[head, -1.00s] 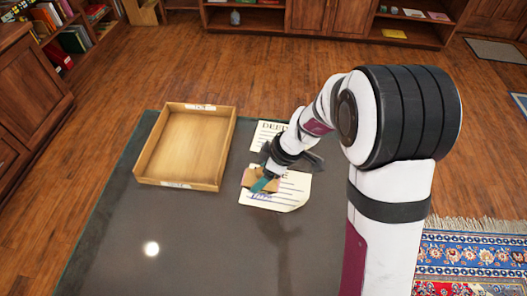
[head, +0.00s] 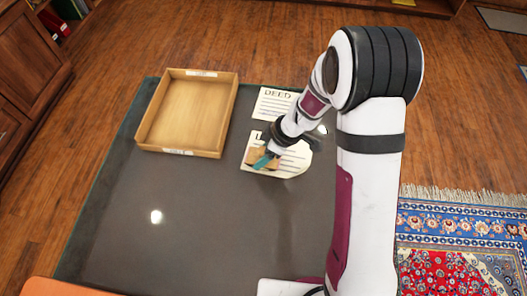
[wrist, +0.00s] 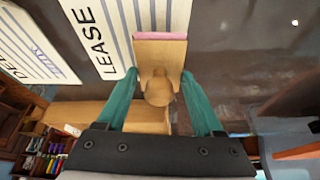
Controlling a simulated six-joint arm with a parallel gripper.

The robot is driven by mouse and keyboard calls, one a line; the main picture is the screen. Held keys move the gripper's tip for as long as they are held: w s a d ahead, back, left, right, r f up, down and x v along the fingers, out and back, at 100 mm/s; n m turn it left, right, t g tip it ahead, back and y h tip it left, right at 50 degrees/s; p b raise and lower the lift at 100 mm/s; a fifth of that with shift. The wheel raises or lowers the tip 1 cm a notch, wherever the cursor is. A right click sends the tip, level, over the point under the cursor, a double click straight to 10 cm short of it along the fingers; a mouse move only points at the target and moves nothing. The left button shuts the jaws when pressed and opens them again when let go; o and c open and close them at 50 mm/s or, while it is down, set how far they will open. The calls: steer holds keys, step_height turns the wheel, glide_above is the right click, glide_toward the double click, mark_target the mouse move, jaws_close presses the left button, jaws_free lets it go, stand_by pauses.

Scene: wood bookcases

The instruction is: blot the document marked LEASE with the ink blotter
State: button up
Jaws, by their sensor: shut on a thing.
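The ink blotter (wrist: 160,55) is a wooden block with a round knob and a pink edge. My gripper (wrist: 160,88) has its teal fingers shut on either side of the knob. The LEASE document (wrist: 92,30) is a pale sheet with dark lines, lying on the dark desk. In the head view, the blotter (head: 256,157) is over the left, near part of the LEASE document (head: 295,161), below my gripper (head: 267,161). No blue ink shows on that sheet now. I cannot tell whether the blotter touches the paper.
The DEED document (head: 274,104) lies just beyond the LEASE sheet; its blue ink shows in the wrist view (wrist: 42,55). A wooden tray (head: 143,138) stands on the desk to the left. The near left of the desk (head: 190,240) is clear.

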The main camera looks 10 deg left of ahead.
steer(key=shift+f, duration=0.65)
stand_by(1.4)
steer(key=shift+r, duration=0.1)
steer(key=shift+r, duration=3.5)
